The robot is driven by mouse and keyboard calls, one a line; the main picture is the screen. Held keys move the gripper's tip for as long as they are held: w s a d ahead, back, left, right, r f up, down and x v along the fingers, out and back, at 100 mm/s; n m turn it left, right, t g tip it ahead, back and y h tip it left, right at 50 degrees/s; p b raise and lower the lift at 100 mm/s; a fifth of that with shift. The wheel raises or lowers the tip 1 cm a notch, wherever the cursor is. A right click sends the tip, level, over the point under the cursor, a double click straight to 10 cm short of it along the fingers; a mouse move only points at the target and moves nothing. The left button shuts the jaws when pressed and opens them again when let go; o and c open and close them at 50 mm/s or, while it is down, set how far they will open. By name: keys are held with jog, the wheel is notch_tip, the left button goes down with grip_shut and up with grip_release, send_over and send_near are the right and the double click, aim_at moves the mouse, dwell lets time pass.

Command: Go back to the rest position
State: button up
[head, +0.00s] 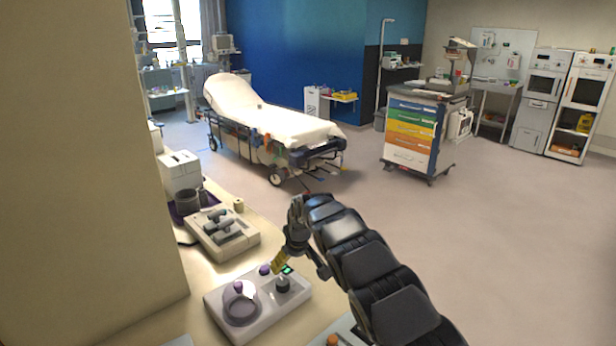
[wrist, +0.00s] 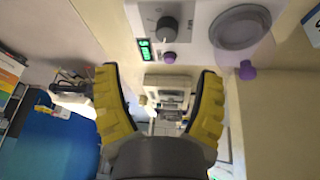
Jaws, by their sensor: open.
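My gripper (head: 279,263) hangs at the end of my black arm, above the back edge of a white control box on the counter. The wrist view shows both yellow fingers of my gripper (wrist: 157,84) spread wide with nothing held between them. The control box (head: 262,325) has a dark dial (head: 283,284), a green lit display (head: 287,270), purple knobs and a round clear-rimmed part (head: 240,302). In the wrist view the dial (wrist: 167,23) and display (wrist: 144,51) lie beyond the fingertips. No rest position is marked in view.
A beige device (head: 236,243) and a small roll (head: 239,205) stand behind the control box on the counter. A wall (head: 80,150) closes the left side. The stretcher (head: 270,125) and colored drawer cart (head: 410,140) stand farther back. Floor (head: 500,240) at right is clear.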

jog(key=s+d+r+m+g+h, duration=0.1)
jog(key=s+d+r+m+h, duration=0.15)
jog(key=s+d+r, duration=0.55)
jog(key=s+d+r+m+g+h, duration=0.1)
jog(key=s+d+r+m, duration=0.2)
jog(key=s+d+r, duration=0.5)
jog(key=s+f+m+g+y, duration=0.1)
jog(key=s+f+g, duration=0.2)
jog(key=s, duration=2.8)
jog(key=shift+s+a+g+y, duration=0.15)
jog(key=shift+s+g+y, duration=0.15)
jog(key=shift+s+y, duration=0.05)
